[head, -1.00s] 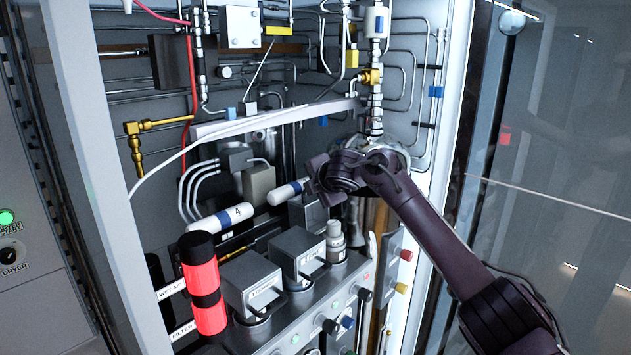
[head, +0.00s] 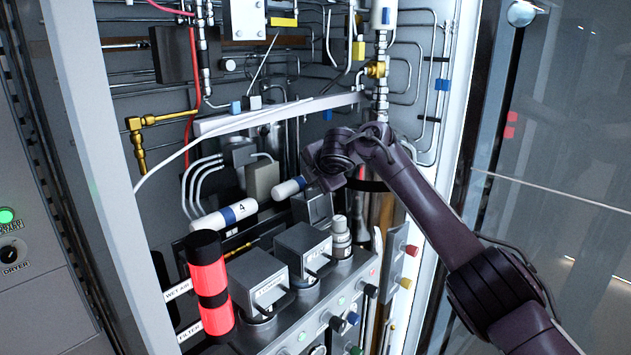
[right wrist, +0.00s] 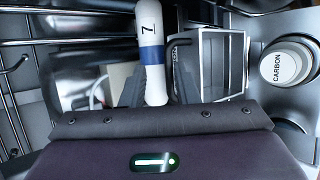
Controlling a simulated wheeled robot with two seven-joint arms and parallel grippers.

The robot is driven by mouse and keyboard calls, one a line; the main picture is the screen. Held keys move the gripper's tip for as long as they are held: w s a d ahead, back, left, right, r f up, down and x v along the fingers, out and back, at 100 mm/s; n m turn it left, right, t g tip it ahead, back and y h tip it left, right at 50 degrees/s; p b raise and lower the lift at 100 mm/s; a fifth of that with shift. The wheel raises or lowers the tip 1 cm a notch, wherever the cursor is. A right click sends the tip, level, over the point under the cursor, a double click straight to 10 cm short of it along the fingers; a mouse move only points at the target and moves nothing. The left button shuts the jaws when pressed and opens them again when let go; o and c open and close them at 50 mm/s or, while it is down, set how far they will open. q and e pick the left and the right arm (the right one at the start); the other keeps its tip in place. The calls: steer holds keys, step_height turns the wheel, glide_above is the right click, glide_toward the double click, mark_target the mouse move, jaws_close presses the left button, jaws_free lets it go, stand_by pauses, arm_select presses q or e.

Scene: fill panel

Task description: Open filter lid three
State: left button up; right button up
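The third filter lid is a grey box-shaped lid (head: 313,208) at the back of the row, partly hidden by my right arm. A grey open-framed box, probably this lid, also shows in the right wrist view (right wrist: 222,62). My right gripper (right wrist: 158,88) is beside it, with dark fingers apart. A white cylinder marked 7 with a blue band (right wrist: 150,45) appears between the fingers; contact cannot be told. In the head view the right gripper (head: 322,180) is seen from above, fingertips hidden. Two nearer grey lids (head: 258,283) (head: 303,250) look closed. My left gripper is out of view.
A bottle labelled CARBON (right wrist: 287,65) stands right of the box. A white cylinder marked 4 (head: 224,216) and a red and black lamp column (head: 210,285) stand at left. Pipes crowd the back wall; coloured knobs line the front panel.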

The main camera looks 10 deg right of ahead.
steer(key=shift+o, duration=0.3)
steer(key=shift+a+f, duration=0.1)
steer(key=shift+s+b, duration=0.25)
steer(key=shift+b, duration=0.15)
steer(key=a+b+v, duration=0.1)
steer(key=b+v, duration=0.2)
steer(key=v, duration=0.4)
steer(key=shift+d+r, duration=0.3)
steer(key=shift+d, duration=0.2)
steer(key=shift+s, duration=0.1)
